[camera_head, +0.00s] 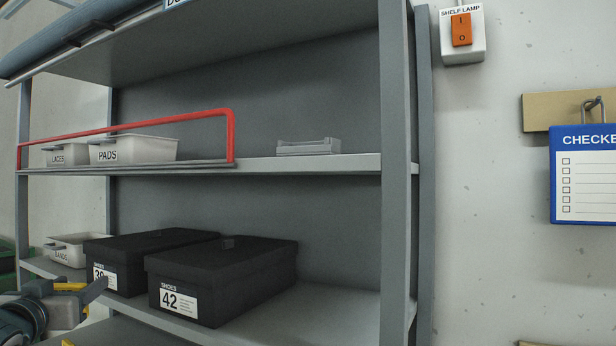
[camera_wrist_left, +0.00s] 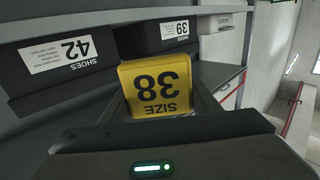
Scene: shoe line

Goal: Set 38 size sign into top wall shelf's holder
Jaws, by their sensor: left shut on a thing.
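The yellow size sign (camera_wrist_left: 157,85), reading 38 and SIZE, appears upside down in the left wrist view. My left gripper (camera_head: 82,297) is at the lower left of the head view, in front of the lower shelf, and is shut on the sign. In the head view only a small yellow part shows at the gripper. A grey slotted holder (camera_head: 308,147) sits empty on the upper shelf board (camera_head: 345,163), right of the red rail, above and to the right of my gripper. My right gripper is not in view.
Black shoe boxes marked 42 (camera_head: 220,285) and 39 (camera_head: 150,248) stand on the lower shelf close to my gripper. A red rail (camera_head: 231,140) fronts white bins of laces (camera_head: 67,155) and pads (camera_head: 135,150). A shelf post (camera_head: 394,200) stands right of the holder.

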